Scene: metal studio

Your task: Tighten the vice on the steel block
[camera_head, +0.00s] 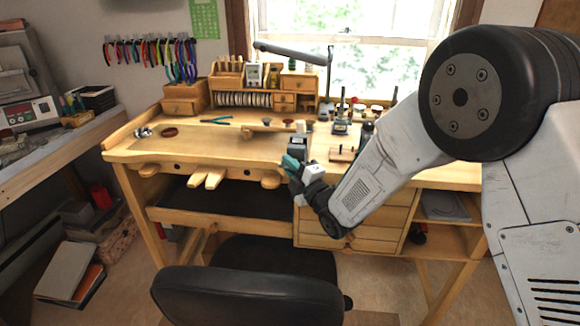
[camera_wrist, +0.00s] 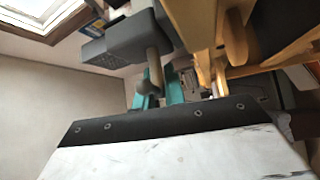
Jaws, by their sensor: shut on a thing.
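The dark grey vice (camera_head: 298,146) is at the front edge of the wooden workbench, and its blocky body also shows at the top of the wrist view (camera_wrist: 118,42). A pale handle bar (camera_wrist: 152,66) with a rounded end sticks out from the vice. My gripper (camera_head: 290,164), with teal fingers, is at the bench front just below the vice. In the wrist view my gripper (camera_wrist: 152,92) is shut on the handle bar near its rounded end. I cannot make out the steel block; the vice jaws are too small or turned away.
The workbench (camera_head: 225,148) has small tools and wooden drawers towards the back. Wooden bench pegs (camera_head: 208,178) stick out to the left of the gripper. A black chair (camera_head: 250,295) stands in front. The left front of the benchtop is mostly clear.

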